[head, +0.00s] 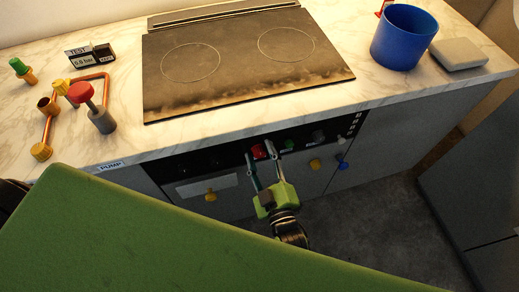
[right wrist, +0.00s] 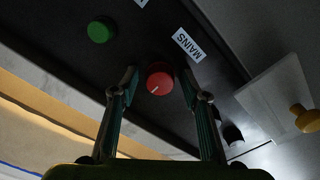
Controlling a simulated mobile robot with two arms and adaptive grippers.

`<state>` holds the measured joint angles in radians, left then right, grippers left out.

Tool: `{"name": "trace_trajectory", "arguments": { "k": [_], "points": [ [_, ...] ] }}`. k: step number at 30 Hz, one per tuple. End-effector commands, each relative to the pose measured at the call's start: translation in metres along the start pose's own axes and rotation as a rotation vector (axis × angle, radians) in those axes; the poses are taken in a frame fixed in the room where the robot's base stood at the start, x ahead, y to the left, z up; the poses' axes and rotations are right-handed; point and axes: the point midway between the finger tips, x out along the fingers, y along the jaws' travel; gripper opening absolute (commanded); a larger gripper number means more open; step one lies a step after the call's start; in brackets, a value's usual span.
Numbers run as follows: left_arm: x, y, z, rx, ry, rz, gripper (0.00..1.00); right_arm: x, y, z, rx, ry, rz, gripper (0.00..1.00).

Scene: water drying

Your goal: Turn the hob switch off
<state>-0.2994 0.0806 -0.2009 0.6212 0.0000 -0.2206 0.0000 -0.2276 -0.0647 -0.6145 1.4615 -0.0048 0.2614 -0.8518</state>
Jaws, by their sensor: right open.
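On the dark control panel (head: 215,159) below the cooktop, a red knob (head: 258,152) and a green knob (head: 289,144) sit side by side. No readable label marks a hob switch. My left gripper is not in view.
The black cooktop (head: 245,60) lies in the marble counter (head: 125,140). A blue pot (head: 404,38) and grey block (head: 459,54) stand right. Copper pipework with a red-topped valve (head: 81,92) is at left. Yellow knobs (head: 211,196) project from the cabinet fronts. Floor is open at right.

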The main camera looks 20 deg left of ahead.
Motion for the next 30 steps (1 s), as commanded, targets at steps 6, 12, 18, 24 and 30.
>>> {"name": "trace_trajectory", "arguments": {
  "k": [6,12,18,24,30],
  "points": [
    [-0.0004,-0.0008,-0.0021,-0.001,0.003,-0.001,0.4,0.0144,-0.0002,0.0004,0.0,-0.001,-0.001,0.42],
    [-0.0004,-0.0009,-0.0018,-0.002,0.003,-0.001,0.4,0.0151,-0.0001,0.0006,0.0,-0.001,-0.001,0.42],
    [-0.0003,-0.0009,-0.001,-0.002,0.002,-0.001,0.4,0.0149,-0.0001,0.0006,0.001,-0.001,-0.001,0.06],
    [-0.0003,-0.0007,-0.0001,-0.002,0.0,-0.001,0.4,0.0148,-0.0001,0.0005,0.003,-0.001,-0.001,0.04],
    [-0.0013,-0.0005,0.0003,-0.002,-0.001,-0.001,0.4,0.0148,0.0,0.0003,0.04,-0.001,-0.001,0.04]
  ]
}}
